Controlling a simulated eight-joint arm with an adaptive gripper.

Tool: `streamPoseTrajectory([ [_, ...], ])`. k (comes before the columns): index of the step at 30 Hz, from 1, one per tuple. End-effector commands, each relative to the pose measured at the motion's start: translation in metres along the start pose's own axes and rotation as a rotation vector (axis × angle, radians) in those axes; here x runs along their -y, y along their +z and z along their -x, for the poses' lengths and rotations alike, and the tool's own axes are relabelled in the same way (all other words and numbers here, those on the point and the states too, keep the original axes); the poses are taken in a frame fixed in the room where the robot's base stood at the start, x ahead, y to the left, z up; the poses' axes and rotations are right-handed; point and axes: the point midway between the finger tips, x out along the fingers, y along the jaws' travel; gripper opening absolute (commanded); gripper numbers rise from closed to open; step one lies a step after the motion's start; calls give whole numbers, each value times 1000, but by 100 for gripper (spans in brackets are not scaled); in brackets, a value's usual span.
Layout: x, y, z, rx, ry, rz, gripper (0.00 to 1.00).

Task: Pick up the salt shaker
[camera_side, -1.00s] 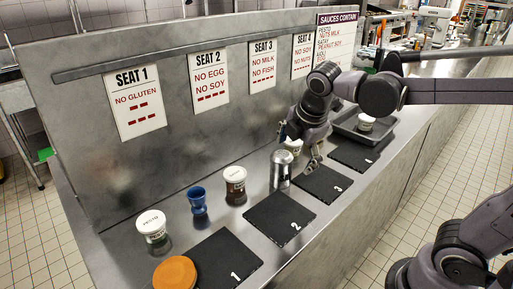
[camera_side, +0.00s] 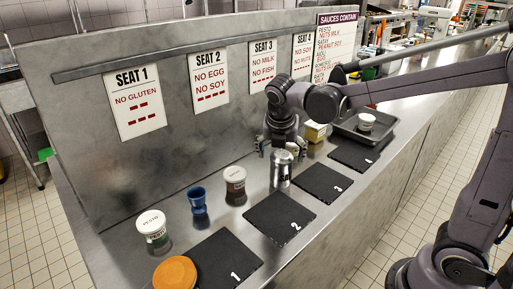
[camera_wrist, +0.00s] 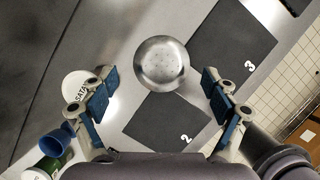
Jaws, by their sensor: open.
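The salt shaker (camera_side: 281,172) is a silver metal cylinder with dark lettering, partly hidden. It stands upright on the steel counter behind the gap between mats 2 and 3. In the wrist view its round, perforated top (camera_wrist: 161,62) shows from above. My gripper (camera_side: 282,149) points down, just above or at the shaker's top. In the wrist view my gripper (camera_wrist: 160,95) is open and empty, its blue-padded fingers wide apart. The shaker's top lies between their lines, a little ahead of the tips. I cannot tell whether anything touches.
A white-lidded satay jar (camera_side: 235,186) stands left of the shaker, then a blue cup (camera_side: 198,201) and a pesto jar (camera_side: 153,231). Mat 2 (camera_side: 279,219) and mat 3 (camera_side: 322,183) are bare. The sign wall (camera_side: 190,110) rises behind.

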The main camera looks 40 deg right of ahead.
Motion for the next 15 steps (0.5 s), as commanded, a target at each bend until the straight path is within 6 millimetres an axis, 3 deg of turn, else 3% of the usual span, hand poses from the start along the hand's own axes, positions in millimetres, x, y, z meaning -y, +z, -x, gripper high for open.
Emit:
streamPoseTrajectory([
  [5,0,-1,-9,0,0,-1,87],
  [15,2,-4,-49,0,1,-2,87],
])
